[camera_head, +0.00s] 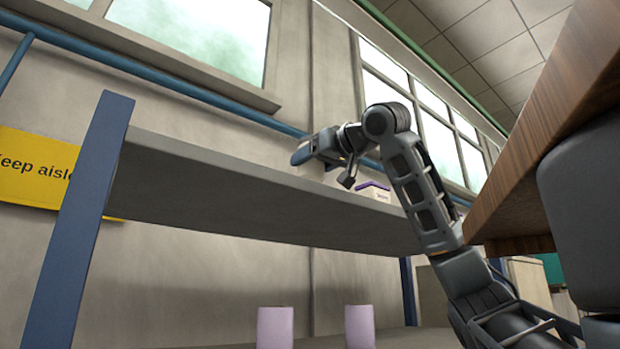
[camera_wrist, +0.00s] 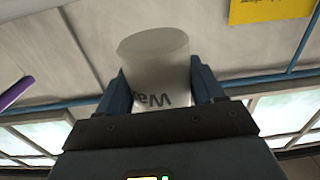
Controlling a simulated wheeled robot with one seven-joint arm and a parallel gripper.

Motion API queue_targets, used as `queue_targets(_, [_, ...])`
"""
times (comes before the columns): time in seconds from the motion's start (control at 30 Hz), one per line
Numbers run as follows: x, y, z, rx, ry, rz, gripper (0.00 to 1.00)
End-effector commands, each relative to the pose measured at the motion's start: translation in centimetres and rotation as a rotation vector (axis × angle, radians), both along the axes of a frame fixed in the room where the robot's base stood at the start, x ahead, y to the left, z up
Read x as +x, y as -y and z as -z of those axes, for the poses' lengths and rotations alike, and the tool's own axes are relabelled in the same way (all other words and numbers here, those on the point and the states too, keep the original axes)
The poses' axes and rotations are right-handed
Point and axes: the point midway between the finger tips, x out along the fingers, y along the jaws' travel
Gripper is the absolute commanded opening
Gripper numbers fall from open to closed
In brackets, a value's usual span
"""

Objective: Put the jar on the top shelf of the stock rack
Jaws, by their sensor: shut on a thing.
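My gripper (camera_wrist: 160,92) is shut on a white jar (camera_wrist: 155,58) with dark lettering, which shows upside down between the two blue fingers in the wrist view. In the head view my gripper (camera_head: 303,152) is at the level of the top shelf (camera_head: 230,185) of the stock rack, near its front edge and above it. The rack has blue posts (camera_head: 80,230) and grey shelves. The top shelf is seen from below, so most of its upper surface is hidden.
Two lilac containers (camera_head: 275,327) (camera_head: 360,325) stand on a lower shelf. A wooden tabletop edge (camera_head: 545,130) is at the right. A yellow sign (camera_head: 35,165) hangs on the wall.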

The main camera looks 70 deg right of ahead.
Motion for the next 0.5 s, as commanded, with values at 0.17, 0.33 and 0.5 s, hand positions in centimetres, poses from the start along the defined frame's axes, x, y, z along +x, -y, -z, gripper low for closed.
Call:
queue_targets(0.17, [0.5,-0.2,1.0,0.0,0.001,0.001,0.22])
queue_targets(0.33, [0.4,-0.2,3.3,-0.001,0.0,0.002,0.22])
queue_targets(0.5, [0.5,-0.3,4.3,-0.001,0.002,0.0,0.22])
